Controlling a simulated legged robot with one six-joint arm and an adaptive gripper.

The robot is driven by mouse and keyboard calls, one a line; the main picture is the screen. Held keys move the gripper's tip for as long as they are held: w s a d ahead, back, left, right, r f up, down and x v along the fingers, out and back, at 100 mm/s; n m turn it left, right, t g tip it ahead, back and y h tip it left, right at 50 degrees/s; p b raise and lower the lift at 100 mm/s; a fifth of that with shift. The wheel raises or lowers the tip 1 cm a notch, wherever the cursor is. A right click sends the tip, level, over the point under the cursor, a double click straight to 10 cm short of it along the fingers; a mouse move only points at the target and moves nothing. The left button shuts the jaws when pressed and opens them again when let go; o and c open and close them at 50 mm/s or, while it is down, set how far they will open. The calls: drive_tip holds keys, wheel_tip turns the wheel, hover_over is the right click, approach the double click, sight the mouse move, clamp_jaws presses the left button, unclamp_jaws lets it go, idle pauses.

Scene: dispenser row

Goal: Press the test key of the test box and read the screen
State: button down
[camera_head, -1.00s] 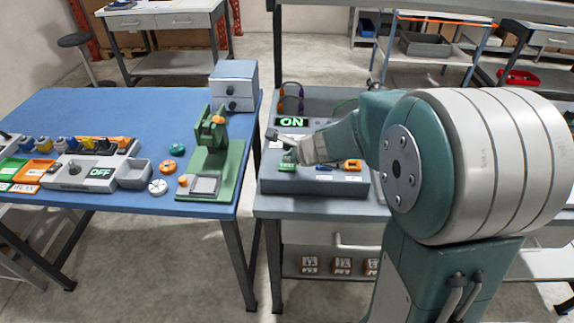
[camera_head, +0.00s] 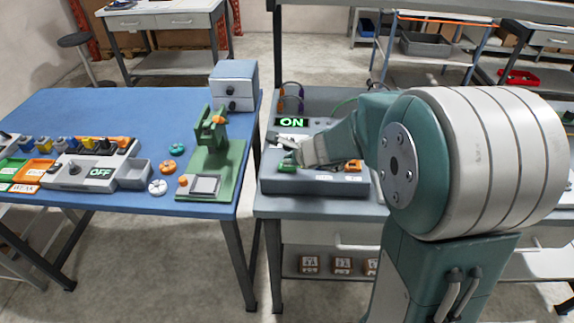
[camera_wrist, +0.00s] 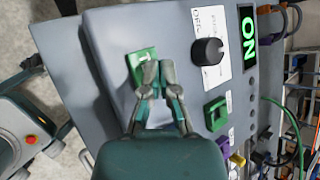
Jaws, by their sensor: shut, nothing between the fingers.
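The grey test box (camera_head: 275,184) stands on the right-hand bench. Its screen (camera_head: 291,122) reads ON in green; it also shows in the wrist view (camera_wrist: 248,36). A green key (camera_wrist: 141,62) is on its near sloped face, and an orange key (camera_head: 353,166) is further right. My gripper (camera_wrist: 158,72) is shut and empty. Its fingertips overlap the edge of the green key; I cannot tell whether they touch or press it. In the head view my gripper (camera_head: 291,160) hides part of the key row. The key lettering is too small or covered.
A black knob (camera_wrist: 207,52), a green socket (camera_wrist: 217,113) and cables are on the box's rear part. The blue table (camera_head: 110,112) at left carries a green press stand (camera_head: 228,160) and another grey box whose screen (camera_head: 101,172) reads OFF.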

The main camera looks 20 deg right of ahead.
sight(289, 166)
drive_tip(key=shift+f, duration=0.45)
idle(0.5)
drive_tip(key=shift+r, duration=0.9)
drive_tip(key=shift+r, duration=2.55)
